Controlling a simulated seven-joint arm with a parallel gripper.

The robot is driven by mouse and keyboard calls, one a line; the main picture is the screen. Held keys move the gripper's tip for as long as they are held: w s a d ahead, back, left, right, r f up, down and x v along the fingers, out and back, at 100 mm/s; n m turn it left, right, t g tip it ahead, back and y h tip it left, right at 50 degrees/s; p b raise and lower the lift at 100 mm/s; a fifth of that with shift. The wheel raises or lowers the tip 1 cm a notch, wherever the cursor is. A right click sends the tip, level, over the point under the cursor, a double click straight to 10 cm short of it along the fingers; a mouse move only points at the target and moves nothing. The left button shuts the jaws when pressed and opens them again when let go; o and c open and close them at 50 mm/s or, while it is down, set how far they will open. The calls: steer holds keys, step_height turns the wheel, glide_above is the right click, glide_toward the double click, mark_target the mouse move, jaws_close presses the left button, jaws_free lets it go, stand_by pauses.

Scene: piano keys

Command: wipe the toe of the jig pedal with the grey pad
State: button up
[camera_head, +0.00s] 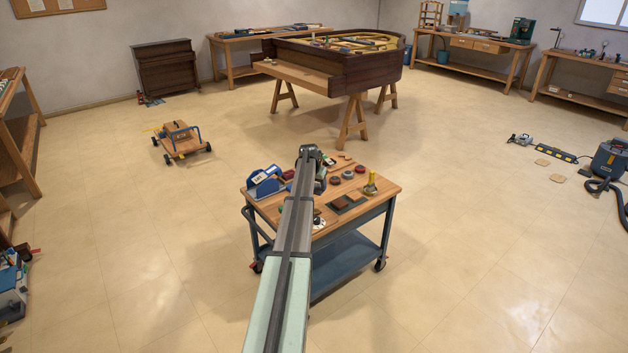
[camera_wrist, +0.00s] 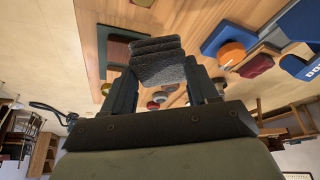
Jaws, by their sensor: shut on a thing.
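The grey pad (camera_wrist: 157,62), a dark textured block with ridged layers, sits between the two fingers of my gripper (camera_wrist: 160,80) in the wrist view. The gripper is shut on it and holds it above the wooden cart top (camera_head: 378,182). In the head view my own arm hides the pad and most of the gripper. A blue fixture (camera_wrist: 226,32) with a rounded orange-brown end (camera_wrist: 231,53) lies right of the pad in the wrist view, apart from it. It may be the jig pedal; I cannot tell for certain. Blue items (camera_head: 265,182) also show at the cart's left in the head view.
A dark green tray (camera_head: 349,204) with a brown block and a yellow bottle (camera_head: 370,184) stand at the cart's right. Several small round pieces (camera_head: 347,174) lie near the middle. A grand piano body on trestles (camera_head: 350,72) stands behind. The floor around the cart is mostly free.

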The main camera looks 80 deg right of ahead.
steer(key=shift+s+a+m+g, duration=0.5)
steer(key=shift+s+a+m, duration=0.15)
steer(key=shift+m, duration=0.55)
steer(key=m, duration=0.2)
steer(key=m+g+y, duration=0.1)
steer(key=shift+s+a, duration=0.25)
steer(key=shift+m, duration=0.3)
steer(key=shift+f, duration=3.55)
steer(key=shift+w+a, duration=0.7)
steer(key=shift+a, duration=0.05)
steer(key=shift+c, duration=0.4)
steer(key=shift+w+a+r, duration=0.25)
steer(key=shift+w+a, duration=0.4)
steer(key=shift+w+a+r, duration=0.2)
steer(key=shift+w+a, duration=0.45)
steer(key=shift+s+d+f, duration=0.25)
steer(key=shift+s+d, duration=0.4)
steer(key=shift+s+d+f, duration=0.2)
steer(key=shift+s+d, duration=0.4)
steer(key=shift+d, duration=0.1)
steer(key=shift+s+d+f, duration=0.25)
steer(key=shift+s+d, duration=0.4)
steer(key=shift+s+r, duration=0.1)
steer(key=shift+r, duration=3.75)
